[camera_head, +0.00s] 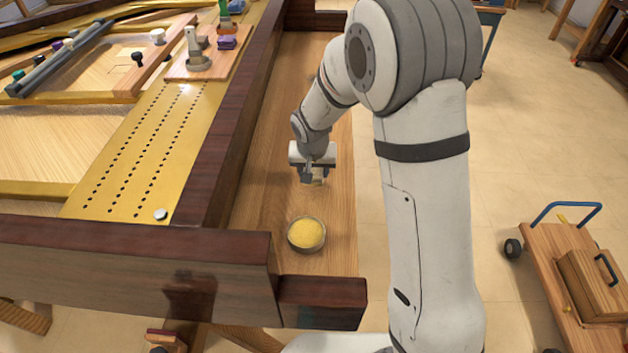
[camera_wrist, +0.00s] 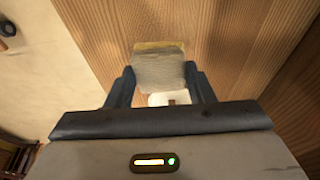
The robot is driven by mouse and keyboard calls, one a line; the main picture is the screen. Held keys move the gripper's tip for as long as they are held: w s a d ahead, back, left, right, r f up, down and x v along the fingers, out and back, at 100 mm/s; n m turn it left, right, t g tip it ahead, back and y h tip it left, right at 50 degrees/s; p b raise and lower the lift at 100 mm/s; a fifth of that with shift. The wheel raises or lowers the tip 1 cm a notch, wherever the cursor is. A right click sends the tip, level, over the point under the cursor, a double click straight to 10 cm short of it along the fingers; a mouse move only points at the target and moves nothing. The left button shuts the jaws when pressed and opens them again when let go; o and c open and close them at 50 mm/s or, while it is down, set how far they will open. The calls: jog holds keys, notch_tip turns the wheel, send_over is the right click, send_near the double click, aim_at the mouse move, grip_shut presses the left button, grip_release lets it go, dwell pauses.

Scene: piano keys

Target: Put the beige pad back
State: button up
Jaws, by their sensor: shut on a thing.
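My gripper (camera_head: 313,177) is over the light wooden ledge (camera_head: 285,130), behind the round dish of yellow material in the head view. In the wrist view its two dark fingers are shut on a beige-grey block, which I take to be the beige pad (camera_wrist: 158,73). The pad sits between the fingertips with a yellowish far edge. In the head view only a small pale bit of it shows under the fingers. A small white thing with a brown spot (camera_wrist: 169,98) shows just behind the pad; I cannot tell what it is. The gap between pad and ledge is unclear.
The dish of yellow material (camera_head: 306,234) stands on the ledge's near end. A dark wooden rail (camera_head: 236,125) borders the ledge on the left, with the gold perforated plate (camera_head: 140,150) beyond. Tools stand on a wooden board (camera_head: 205,62) at the back. A cart (camera_head: 570,270) stands at right.

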jog(key=shift+f, duration=1.85)
jog(key=shift+f+b, duration=0.1)
jog(key=shift+b, duration=0.25)
jog(key=o, duration=1)
jog(key=shift+o, duration=0.2)
